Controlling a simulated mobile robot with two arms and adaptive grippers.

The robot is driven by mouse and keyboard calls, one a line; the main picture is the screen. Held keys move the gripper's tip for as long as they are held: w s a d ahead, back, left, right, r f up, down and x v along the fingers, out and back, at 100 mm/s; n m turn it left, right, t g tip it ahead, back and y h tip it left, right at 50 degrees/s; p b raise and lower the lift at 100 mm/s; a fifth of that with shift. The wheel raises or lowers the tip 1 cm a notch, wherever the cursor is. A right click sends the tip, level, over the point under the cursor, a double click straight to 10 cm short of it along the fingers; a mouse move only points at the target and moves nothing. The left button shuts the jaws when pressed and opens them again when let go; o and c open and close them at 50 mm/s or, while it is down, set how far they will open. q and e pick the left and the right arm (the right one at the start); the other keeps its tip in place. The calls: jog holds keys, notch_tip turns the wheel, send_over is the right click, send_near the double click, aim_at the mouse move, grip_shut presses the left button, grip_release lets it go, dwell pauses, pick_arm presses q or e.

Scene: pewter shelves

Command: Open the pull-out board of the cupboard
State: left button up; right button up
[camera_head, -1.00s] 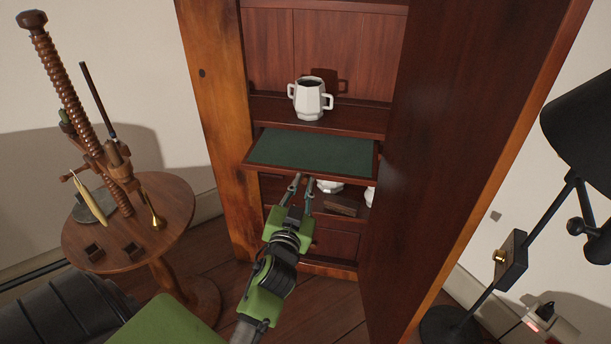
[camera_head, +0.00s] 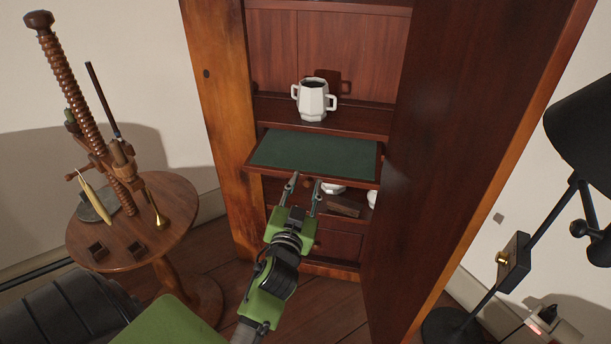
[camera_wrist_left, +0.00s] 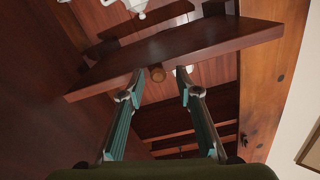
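The cupboard (camera_head: 215,100) stands open, with its dark red-brown door (camera_head: 440,130) swung out to the right. Its pull-out board (camera_head: 315,152), with a green top and wooden rim, sticks out part way below the mug shelf. The board's wooden face crosses the top of the left wrist view (camera_wrist_left: 190,44). A small round wooden knob (camera_wrist_left: 157,73) shows there between the fingertips. My left gripper (camera_head: 303,184) is open at the board's front edge, its fingers (camera_wrist_left: 157,90) on either side of the knob with gaps visible. My right gripper is out of view.
A white two-handled mug (camera_head: 313,102) stands on the shelf above the board. Below are white crockery and a brown block (camera_head: 342,205). A round table (camera_head: 150,225) with a wooden screw press is left. A black lamp (camera_head: 580,150) stands right.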

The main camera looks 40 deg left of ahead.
pick_arm(q)
notch_tip(320, 180, up, 9)
jog(key=shift+r, duration=0.2)
jog(key=shift+f, duration=0.1)
dwell(0.5)
